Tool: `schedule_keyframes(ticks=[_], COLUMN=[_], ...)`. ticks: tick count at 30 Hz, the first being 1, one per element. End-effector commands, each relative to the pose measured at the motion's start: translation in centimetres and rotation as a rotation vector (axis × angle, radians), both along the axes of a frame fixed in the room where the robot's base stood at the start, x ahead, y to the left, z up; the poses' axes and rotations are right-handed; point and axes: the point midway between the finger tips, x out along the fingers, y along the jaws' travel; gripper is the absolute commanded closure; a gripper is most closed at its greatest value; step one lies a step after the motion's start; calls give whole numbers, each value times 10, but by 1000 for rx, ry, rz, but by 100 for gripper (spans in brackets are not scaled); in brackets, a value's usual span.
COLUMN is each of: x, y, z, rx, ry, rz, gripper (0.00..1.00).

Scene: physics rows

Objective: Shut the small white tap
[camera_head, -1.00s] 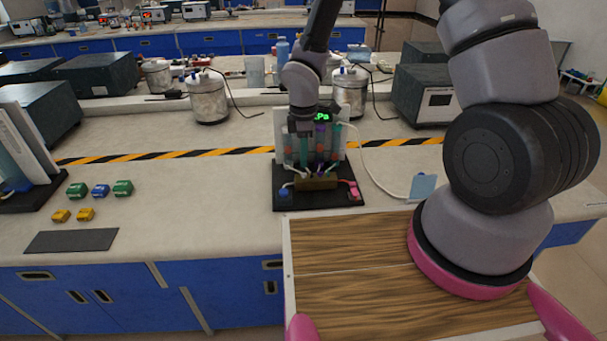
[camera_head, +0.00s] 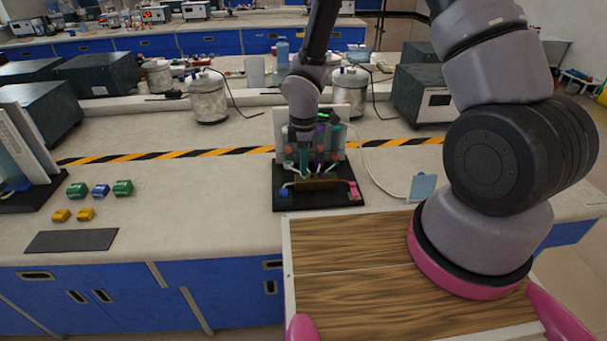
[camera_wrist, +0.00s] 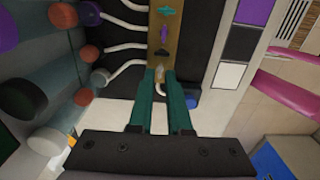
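The small white tap (camera_wrist: 159,77) is at the near end of a brass-brown manifold bar (camera_wrist: 163,42) in the wrist view. Green, purple and dark taps sit in a row along the same bar. My gripper (camera_wrist: 160,73) has two green fingers, one on each side of the white tap. The fingers stand apart, and I cannot tell whether they touch the tap. In the head view the manifold (camera_head: 317,184) lies at the front of a black base, below my arm's end. The white tap cannot be made out there.
White tubes (camera_wrist: 125,46) run from the bar to a rack of coloured cylinders on the left. A blue block (camera_head: 284,192) and a pink block (camera_head: 355,193) flank the manifold.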

Motion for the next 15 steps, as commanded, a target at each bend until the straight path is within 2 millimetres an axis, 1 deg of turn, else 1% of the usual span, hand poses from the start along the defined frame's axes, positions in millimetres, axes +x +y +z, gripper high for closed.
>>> schedule_keyframes(ticks=[15], x=[0], y=[0], z=[-11], rx=[-1], ry=[1], rz=[0], gripper=[84])
